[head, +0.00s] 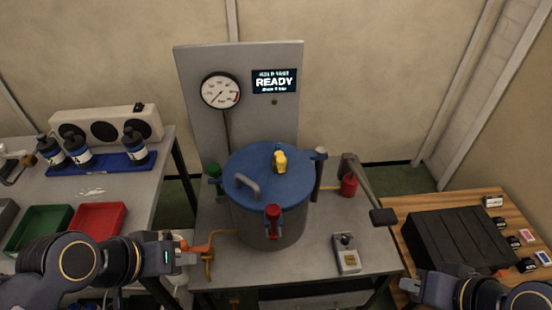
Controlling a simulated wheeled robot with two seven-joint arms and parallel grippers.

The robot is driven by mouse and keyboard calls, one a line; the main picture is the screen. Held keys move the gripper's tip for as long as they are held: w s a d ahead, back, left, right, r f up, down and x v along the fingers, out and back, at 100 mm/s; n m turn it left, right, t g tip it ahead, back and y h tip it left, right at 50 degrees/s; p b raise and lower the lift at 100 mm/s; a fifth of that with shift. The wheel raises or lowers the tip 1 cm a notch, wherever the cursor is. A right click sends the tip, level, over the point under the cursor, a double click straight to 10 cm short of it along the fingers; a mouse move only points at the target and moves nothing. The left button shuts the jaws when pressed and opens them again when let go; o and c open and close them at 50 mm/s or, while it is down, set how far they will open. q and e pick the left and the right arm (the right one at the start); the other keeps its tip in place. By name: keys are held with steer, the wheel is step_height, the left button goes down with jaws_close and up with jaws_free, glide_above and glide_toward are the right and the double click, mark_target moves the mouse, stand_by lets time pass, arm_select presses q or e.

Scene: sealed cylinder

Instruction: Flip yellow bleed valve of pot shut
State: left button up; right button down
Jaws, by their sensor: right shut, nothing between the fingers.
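The pot (268,228) is a grey cylinder with a blue lid (253,165), standing on the grey bench. The yellow bleed valve (280,160) sits on top of the lid, toward its back right; its exact lever angle is too small to tell. My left gripper (197,253) is at the bench's front left, left of the pot and apart from the valve. It overlaps an orange pipe, and its finger gap is unclear. My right gripper (409,286) is at the lower right, shut and empty, far from the valve.
A grey lid handle (247,186), a red clamp (272,221) and a green knob (214,172) surround the lid. A black-ended lever (382,216) rises at the right beside a red part (349,185). A switch box (346,254) stands front right. The gauge panel (240,120) reads READY.

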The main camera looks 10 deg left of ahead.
arm_select(q)
steer(key=w+r+n, duration=0.1)
steer(key=w+r+n+p, duration=0.1)
steer(key=w+r+n, duration=0.1)
steer(key=w+r+n+h+p, duration=0.1)
steer(key=w+n, duration=0.1)
steer(key=shift+w+d+r+g, duration=0.15)
steer(key=shift+w+d+g, duration=0.05)
steer(key=shift+g, duration=0.2)
jaws_close()
steer(key=w+d+r+n+h+p, duration=0.1)
steer(key=w+n+h+p, duration=0.2)
steer(key=w+n, duration=1.3)
steer(key=shift+w+d+r+g+p, duration=0.15)
steer(key=shift+w+r+g+p, duration=0.25)
steer(key=shift+w+p, duration=0.35)
